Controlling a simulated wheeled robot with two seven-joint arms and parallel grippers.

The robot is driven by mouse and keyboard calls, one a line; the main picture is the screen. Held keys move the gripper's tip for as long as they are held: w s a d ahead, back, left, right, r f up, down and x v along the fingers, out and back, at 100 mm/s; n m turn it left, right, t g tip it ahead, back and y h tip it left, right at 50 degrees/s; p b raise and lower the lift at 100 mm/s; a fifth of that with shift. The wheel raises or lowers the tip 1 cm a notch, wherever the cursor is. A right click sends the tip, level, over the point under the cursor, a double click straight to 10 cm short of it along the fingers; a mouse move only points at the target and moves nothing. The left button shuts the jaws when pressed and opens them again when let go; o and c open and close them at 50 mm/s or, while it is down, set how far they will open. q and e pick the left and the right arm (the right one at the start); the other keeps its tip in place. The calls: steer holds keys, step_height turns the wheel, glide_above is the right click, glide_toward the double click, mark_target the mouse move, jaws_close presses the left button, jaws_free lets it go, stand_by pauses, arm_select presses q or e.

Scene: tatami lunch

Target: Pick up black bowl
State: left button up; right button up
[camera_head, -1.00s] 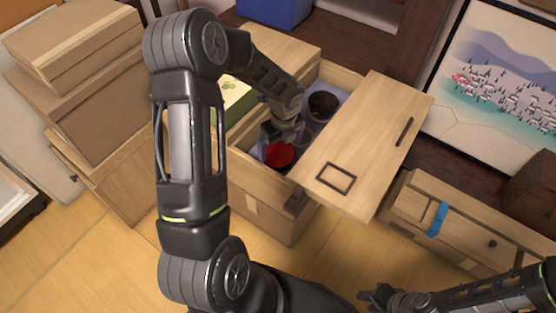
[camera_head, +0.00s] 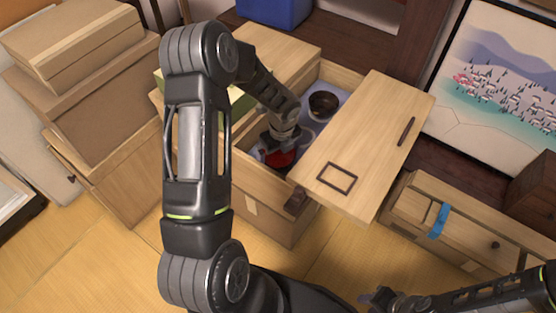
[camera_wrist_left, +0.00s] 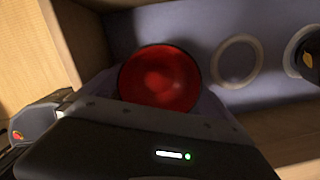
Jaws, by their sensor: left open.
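A bowl with a red inside and a thin dark rim (camera_wrist_left: 160,78) sits on the grey-blue floor of the open wooden drawer (camera_head: 262,182). In the head view the red bowl (camera_head: 283,157) is partly hidden by my left gripper (camera_head: 277,146). My left gripper is open and reaches down into the drawer over the red bowl, with nothing seen held. A second, dark brown-black bowl (camera_head: 323,103) stands farther back in the drawer. Which one is the black bowl I cannot tell for sure. My right gripper (camera_head: 376,298) is at the bottom right, away from the drawer.
A pale ring (camera_wrist_left: 237,61) lies beside the red bowl. A wooden panel with a dark handle (camera_head: 365,145) covers the drawer's right side. A green box (camera_head: 240,104) is behind my left arm. Stacked cardboard boxes (camera_head: 75,45) stand at left, a low cabinet (camera_head: 465,228) at right.

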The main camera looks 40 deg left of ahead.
stand_by(0.4)
arm_select(q)
steer(key=c, duration=1.1)
